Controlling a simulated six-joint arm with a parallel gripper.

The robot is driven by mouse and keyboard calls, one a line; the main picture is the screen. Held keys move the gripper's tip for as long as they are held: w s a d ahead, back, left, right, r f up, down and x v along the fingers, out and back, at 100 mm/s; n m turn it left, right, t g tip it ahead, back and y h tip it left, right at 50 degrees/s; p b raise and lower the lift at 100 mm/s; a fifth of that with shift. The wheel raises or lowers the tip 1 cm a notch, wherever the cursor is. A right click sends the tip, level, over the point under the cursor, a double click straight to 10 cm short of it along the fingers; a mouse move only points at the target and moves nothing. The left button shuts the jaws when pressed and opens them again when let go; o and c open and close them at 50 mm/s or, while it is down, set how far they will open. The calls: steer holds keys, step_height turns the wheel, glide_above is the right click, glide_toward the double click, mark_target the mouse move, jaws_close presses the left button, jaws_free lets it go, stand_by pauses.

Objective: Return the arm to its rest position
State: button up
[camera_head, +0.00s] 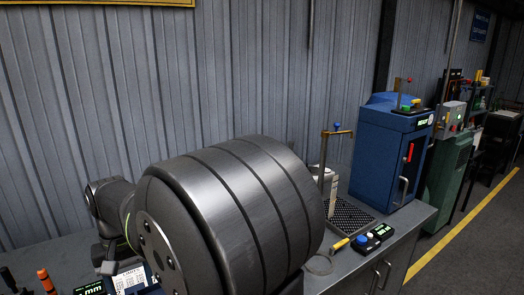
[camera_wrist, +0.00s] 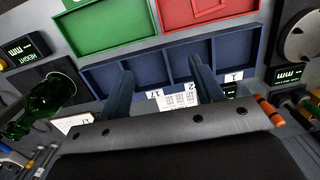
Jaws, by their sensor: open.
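My gripper (camera_wrist: 161,66) shows in the wrist view with its two dark fingers spread apart and nothing between them. It is over a blue tray (camera_wrist: 253,45) divided into compartments, with white number labels along its near edge. I cannot tell how high the fingers are above it. In the head view, large dark links of my arm fill the middle and hide much of the bench; the gripper fingers do not show there.
In the wrist view, a green tray (camera_wrist: 105,25) and a red tray (camera_wrist: 185,12) lie beyond the blue one. A green glass vessel (camera_wrist: 48,103) is at left. In the head view, a blue cabinet (camera_head: 384,150) stands on the bench at right, near a dark perforated plate (camera_head: 352,216).

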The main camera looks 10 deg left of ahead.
steer(key=w+d+r, duration=0.4)
steer(key=w+r, duration=0.1)
steer(key=w, duration=0.4)
steer(key=shift+d, duration=0.25)
steer(key=shift+f, duration=0.1)
